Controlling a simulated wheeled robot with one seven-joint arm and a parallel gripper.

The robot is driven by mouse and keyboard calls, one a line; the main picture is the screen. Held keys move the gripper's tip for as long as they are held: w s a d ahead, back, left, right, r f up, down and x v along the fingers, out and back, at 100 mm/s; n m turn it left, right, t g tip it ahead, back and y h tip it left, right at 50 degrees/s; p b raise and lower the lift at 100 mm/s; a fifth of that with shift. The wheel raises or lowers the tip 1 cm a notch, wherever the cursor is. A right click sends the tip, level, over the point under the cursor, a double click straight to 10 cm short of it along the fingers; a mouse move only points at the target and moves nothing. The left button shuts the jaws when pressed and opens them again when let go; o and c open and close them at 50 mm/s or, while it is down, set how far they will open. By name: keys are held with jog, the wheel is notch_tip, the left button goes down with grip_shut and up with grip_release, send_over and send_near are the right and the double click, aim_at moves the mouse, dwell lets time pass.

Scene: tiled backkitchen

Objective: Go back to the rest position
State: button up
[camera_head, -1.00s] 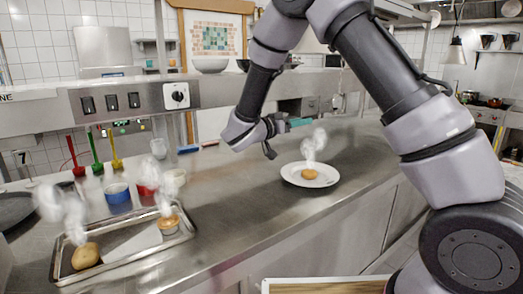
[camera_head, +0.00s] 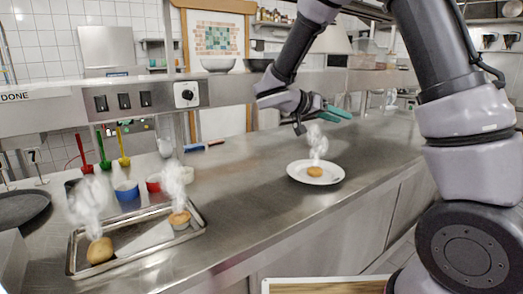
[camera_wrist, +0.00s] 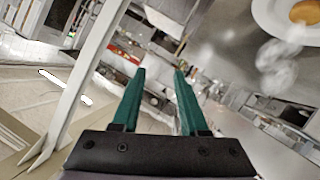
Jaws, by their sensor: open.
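My gripper (camera_head: 300,128) is raised above the steel counter, behind and a little left of the white plate (camera_head: 294,177). In the wrist view its two green fingers (camera_wrist: 158,95) stand apart with nothing between them. The plate holds a small round browned food piece (camera_head: 315,171) with white steam rising from it. The plate and food also show at the top right of the wrist view, apart from the fingers.
A metal tray (camera_head: 157,257) at the front left holds a bun (camera_head: 99,250) and a steaming muffin-like item (camera_head: 180,220). Coloured cups, a blue one (camera_head: 127,191) among them, stand behind it. A shelf with switches (camera_head: 125,100) runs above the counter. The counter's middle is clear.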

jog(key=s+d+r+n+g+y, duration=0.15)
jog(key=s+d+g+y, duration=0.4)
jog(key=s, duration=0.75)
jog(key=s+a+r+n+t+y, duration=0.3)
jog(key=s+r+t+y, duration=0.4)
jog(key=s+t+y, duration=0.1)
jog(key=shift+s+a+r+y, duration=0.2)
jog(key=shift+s+r+y, duration=0.15)
jog(key=shift+y, duration=0.5)
